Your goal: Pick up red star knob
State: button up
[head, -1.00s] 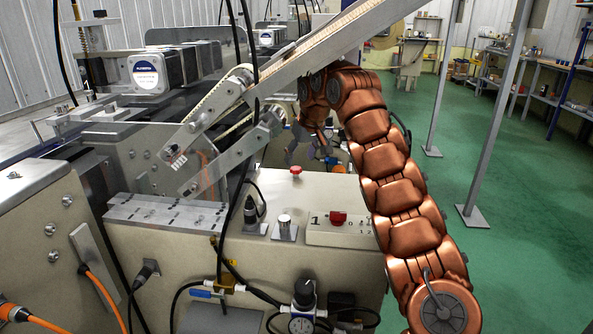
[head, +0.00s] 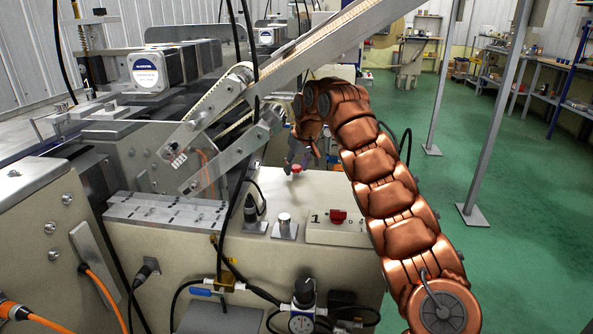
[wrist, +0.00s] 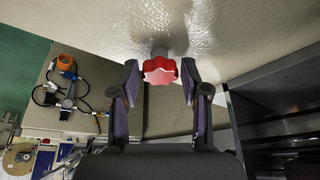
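The red star knob (wrist: 160,70) shows in the wrist view on a short grey stem against the beige machine surface. In the head view it is a small red spot (head: 297,169) on top of the beige cabinet, partly hidden by my gripper (head: 291,160). In the wrist view my gripper (wrist: 159,76) is open, with one finger on each side of the knob. A gap shows between each fingertip and the knob, so neither finger appears to touch it.
The beige cabinet (head: 330,272) also carries a silver post (head: 284,222) and a red switch (head: 338,216) in front of the knob. A slanted metal conveyor (head: 310,50) runs above, and black cables (head: 250,100) hang nearby. Green floor is free at right.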

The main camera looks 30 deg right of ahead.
jog(key=c, duration=0.7)
jog(key=shift+r, duration=0.1)
